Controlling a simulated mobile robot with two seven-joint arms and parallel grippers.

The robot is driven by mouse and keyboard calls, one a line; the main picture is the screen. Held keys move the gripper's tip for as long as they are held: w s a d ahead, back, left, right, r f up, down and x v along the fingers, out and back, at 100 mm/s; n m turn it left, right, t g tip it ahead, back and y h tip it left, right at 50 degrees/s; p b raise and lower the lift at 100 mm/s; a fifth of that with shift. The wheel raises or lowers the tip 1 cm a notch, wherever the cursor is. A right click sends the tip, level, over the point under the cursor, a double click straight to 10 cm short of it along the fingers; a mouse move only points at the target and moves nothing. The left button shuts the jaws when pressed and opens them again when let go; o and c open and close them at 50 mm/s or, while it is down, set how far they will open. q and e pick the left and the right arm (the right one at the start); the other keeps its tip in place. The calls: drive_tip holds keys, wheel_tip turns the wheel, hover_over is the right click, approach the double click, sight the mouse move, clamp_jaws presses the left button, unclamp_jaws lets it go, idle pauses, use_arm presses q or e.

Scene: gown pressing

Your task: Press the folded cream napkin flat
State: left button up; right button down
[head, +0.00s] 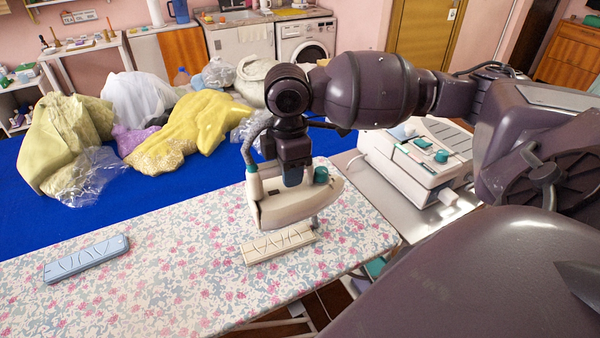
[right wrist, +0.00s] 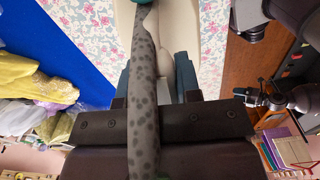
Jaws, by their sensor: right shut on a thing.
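The folded cream napkin (head: 278,246) is a narrow strip with a wavy line pattern, lying on the floral ironing board (head: 190,265). My right gripper (head: 291,180) is shut on the handle of a cream and teal iron (head: 297,207). The iron is at the napkin's far edge and hides part of that edge; I cannot tell whether its sole touches the napkin. In the right wrist view the iron (right wrist: 183,35) sits between my fingers, with its grey spotted cord (right wrist: 143,75) running across in front.
A folded blue napkin (head: 87,259) lies at the board's left. A white and teal iron base unit (head: 420,160) stands on a metal shelf to the right. Piled garments, including a yellow one (head: 195,130), lie on a blue surface (head: 60,215) behind. The board's middle left is clear.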

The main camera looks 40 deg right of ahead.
drive_tip(key=shift+s+d+f, duration=0.45)
drive_tip(key=shift+s+f, duration=0.15)
drive_tip(key=shift+f, duration=0.25)
use_arm(q)
drive_tip(key=shift+w+r, duration=0.35)
drive_tip(key=shift+r, duration=0.15)
use_arm(e)
drive_tip(key=shift+s+d+f, duration=0.1)
drive_tip(key=shift+f, duration=0.2)
use_arm(q)
drive_tip(key=shift+r, duration=0.1)
